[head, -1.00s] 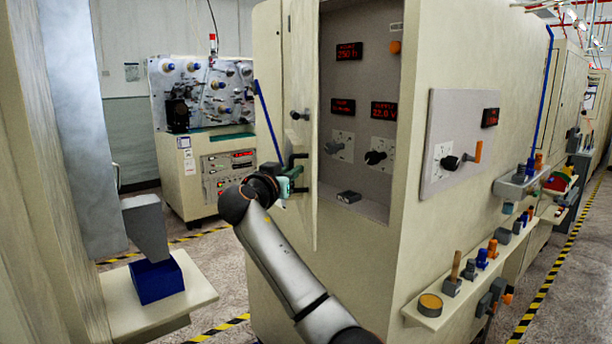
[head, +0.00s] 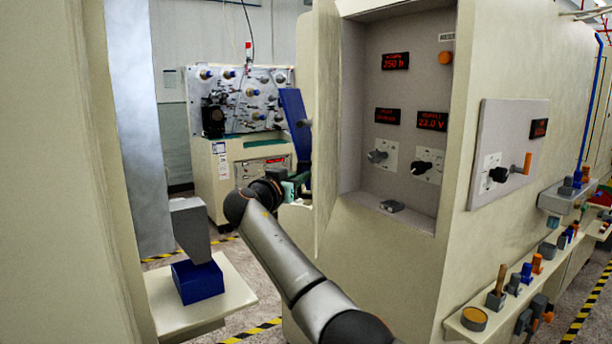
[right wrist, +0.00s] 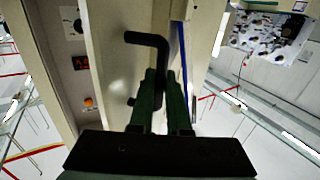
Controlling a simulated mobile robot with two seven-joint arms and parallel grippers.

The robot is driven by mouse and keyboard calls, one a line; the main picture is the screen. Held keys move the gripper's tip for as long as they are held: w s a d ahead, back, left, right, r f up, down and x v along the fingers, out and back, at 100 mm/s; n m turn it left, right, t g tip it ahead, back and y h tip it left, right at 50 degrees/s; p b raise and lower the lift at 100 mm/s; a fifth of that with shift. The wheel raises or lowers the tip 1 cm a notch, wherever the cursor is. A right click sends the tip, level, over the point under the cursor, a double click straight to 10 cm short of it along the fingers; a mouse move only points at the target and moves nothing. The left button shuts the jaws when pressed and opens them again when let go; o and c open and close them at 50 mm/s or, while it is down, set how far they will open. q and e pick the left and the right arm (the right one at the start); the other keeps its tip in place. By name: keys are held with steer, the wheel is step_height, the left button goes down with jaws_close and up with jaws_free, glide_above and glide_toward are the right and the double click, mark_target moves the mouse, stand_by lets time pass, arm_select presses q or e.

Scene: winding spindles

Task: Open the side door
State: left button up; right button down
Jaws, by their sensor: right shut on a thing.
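The side door (head: 326,110) of the cream cabinet stands open, seen nearly edge-on at the left of the cabinet's recess in the head view. My right gripper (head: 292,187) reaches in from below and is at the door's outer side. In the right wrist view the door panel (right wrist: 112,55) shows with its black bent handle (right wrist: 150,39). The fingers of my right gripper (right wrist: 161,95) are shut on the handle's lower part, which they partly hide. My left gripper is not in view.
The open recess (head: 352,100) holds red displays, knobs and a small grey block (head: 392,206). A blue block (head: 198,281) with a grey piece on it sits on a shelf (head: 240,290) at left. A spindle machine (head: 235,165) stands behind. Striped floor shows between.

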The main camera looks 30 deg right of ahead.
steer(key=shift+w+a, duration=0.15)
steer(key=c, duration=1.2)
jaws_free()
steer(key=shift+o, duration=0.2)
steer(key=shift+a, duration=0.1)
steer(key=b+v, duration=0.4)
steer(key=v, duration=0.8)
steer(key=shift+s, duration=0.3)
steer(key=shift+a, duration=0.1)
